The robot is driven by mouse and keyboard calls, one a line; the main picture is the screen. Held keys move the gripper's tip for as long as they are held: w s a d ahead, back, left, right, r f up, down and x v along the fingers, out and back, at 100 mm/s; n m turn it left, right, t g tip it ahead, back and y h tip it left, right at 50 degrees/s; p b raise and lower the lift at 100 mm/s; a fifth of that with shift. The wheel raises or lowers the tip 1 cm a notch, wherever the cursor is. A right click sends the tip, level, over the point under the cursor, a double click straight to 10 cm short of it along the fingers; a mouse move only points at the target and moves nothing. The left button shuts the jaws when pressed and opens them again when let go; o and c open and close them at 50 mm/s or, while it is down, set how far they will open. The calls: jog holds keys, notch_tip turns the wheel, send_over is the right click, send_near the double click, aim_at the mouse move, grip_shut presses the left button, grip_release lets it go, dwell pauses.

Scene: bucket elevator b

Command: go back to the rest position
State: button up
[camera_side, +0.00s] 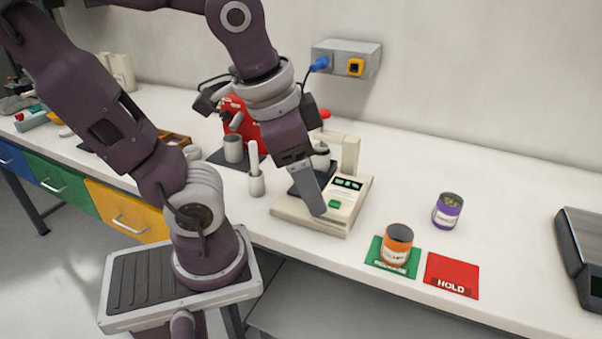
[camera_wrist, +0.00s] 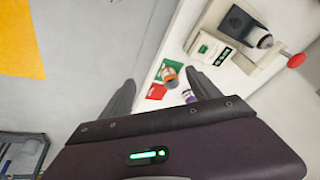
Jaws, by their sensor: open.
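My gripper (camera_side: 317,208) points down in front of a cream bench machine (camera_side: 340,192) in the side view. In the wrist view its two fingers (camera_wrist: 163,92) stand wide apart with nothing between them in their grasp. An orange can (camera_side: 397,245) stands on a green mat (camera_side: 375,256). It also shows in the wrist view (camera_wrist: 169,78), as does a purple can (camera_wrist: 188,96). In the side view the purple can (camera_side: 448,211) stands on the bare bench behind and right of the orange one. Part of the machine is hidden behind my gripper.
A red mat marked HOLD (camera_side: 452,276) lies bare beside the green mat. A dark-topped device (camera_side: 583,250) stands at the right edge. A pale cup with a white item (camera_side: 256,182) and a red machine (camera_side: 238,117) stand left of the gripper. A grey wall box (camera_side: 346,57) is behind.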

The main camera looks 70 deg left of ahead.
jog(key=shift+s+d+r+n+t+h, duration=0.15)
jog(key=shift+s+d+r+n+t, duration=0.1)
jog(key=shift+s+n+t, duration=0.2)
jog(key=shift+s+d+r+n+t+h, duration=0.1)
jog(key=shift+s+r+n+t+h, duration=0.1)
jog(key=shift+n+t, duration=0.25)
dwell(0.7)
